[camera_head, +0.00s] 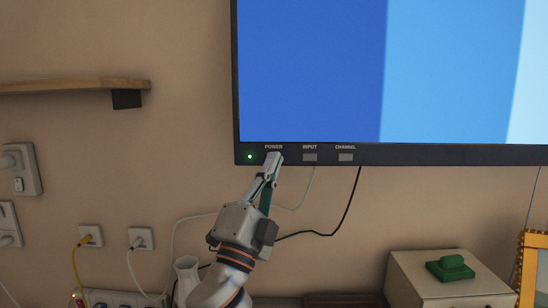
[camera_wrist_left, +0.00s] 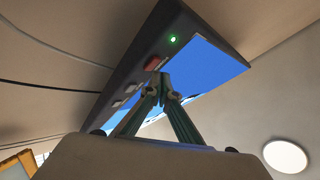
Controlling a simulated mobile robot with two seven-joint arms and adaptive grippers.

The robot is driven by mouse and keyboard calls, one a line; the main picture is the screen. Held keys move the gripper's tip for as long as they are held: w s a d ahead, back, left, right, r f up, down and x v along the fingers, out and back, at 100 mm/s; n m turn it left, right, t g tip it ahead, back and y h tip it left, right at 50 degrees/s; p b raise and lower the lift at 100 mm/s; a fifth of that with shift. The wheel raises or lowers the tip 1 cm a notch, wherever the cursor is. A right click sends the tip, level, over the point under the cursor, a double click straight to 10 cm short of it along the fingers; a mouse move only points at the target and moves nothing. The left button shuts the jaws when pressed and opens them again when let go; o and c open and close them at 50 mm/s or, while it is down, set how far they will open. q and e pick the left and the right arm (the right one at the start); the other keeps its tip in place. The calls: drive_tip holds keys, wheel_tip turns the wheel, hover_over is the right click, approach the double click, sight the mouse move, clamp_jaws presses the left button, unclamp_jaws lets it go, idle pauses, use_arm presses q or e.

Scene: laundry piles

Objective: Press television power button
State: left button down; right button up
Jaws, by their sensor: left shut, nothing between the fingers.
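The television (camera_head: 310,75) hangs on the wall with its screen lit in blue bands. Its lower bezel carries a green lit lamp (camera_head: 250,156) and the labels POWER, INPUT and CHANNEL. My left gripper (camera_head: 274,157) is shut and empty, its tips at the spot under the POWER label, hiding the button there in the head view. In the left wrist view the fingertips (camera_wrist_left: 163,77) meet just in front of a reddish power button (camera_wrist_left: 152,63). I cannot tell whether they touch it. The green lamp (camera_wrist_left: 173,39) also shows there. My right gripper is not in view.
The input button (camera_head: 310,157) and channel button (camera_head: 345,157) sit right of the fingertips. Cables hang below the television. A beige box (camera_head: 410,285) with a green object (camera_head: 451,268) stands lower right. A wooden shelf (camera_head: 70,87) and wall sockets are at left.

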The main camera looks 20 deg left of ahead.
use_arm(q)
drive_tip(key=s+d+p, duration=0.1)
drive_tip(key=s, duration=0.4)
drive_tip(key=shift+s+d, duration=0.35)
drive_tip(key=shift+s, duration=0.05)
idle(1.1)
